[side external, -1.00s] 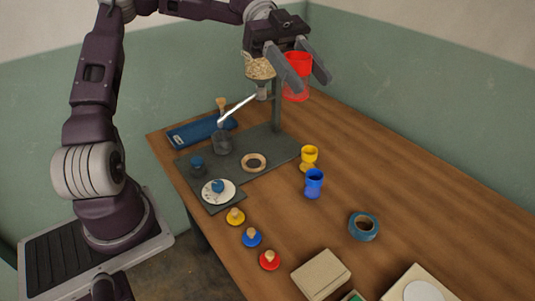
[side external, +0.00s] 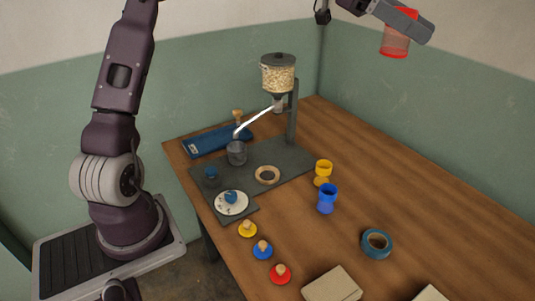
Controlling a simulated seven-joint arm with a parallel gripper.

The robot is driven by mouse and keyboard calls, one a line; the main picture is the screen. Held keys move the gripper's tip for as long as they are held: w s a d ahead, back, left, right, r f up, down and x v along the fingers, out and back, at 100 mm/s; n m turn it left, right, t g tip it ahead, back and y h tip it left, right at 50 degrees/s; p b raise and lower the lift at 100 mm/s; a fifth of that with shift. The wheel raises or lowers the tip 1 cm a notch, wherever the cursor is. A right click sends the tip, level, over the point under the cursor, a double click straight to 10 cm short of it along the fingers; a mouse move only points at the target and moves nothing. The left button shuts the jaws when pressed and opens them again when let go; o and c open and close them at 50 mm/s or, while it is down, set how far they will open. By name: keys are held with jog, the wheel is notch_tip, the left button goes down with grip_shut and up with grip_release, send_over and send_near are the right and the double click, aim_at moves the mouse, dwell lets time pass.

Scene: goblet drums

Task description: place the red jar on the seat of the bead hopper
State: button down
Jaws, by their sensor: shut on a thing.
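The red jar (side external: 396,44), clear red with a brighter red rim, is held high at the upper right, well above the table and away from the hopper. My gripper (side external: 410,26) is shut on it; one grey finger crosses the jar's upper part, and the top of the frame cuts off the wrist. The bead hopper (side external: 278,76), a clear drum of pale beads with a dark lid, stands on a post over a dark grey base (side external: 294,162). A pale ring with a dark centre (side external: 267,175) lies on this base, bare; it looks like the seat.
A metal chute slopes from the hopper to a grey cup (side external: 236,153). A yellow goblet (side external: 323,172) and a blue goblet (side external: 327,199) stand right of the base. Blue tape (side external: 377,243) and several knobbed lids lie nearer.

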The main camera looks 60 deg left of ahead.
jog(key=w+a+f+n+t+y, duration=0.2)
jog(key=w+a+n+t+y, duration=0.25)
jog(key=w+n+y, duration=0.2)
jog(key=w+a+f+n+t+y, duration=0.1)
jog(key=w+a+n+t+y, duration=0.4)
jog(key=w, duration=0.3)
notch_tip(320, 180, up, 3)
jog(key=n+g+y, duration=1.4)
jog(key=n, duration=0.5)
send_over(270, 163)
jog(key=s+d, duration=0.3)
jog(key=s, duration=0.1)
jog(key=f, duration=4.4)
jog(key=shift+a, duration=0.25)
jog(key=shift+f, duration=0.15)
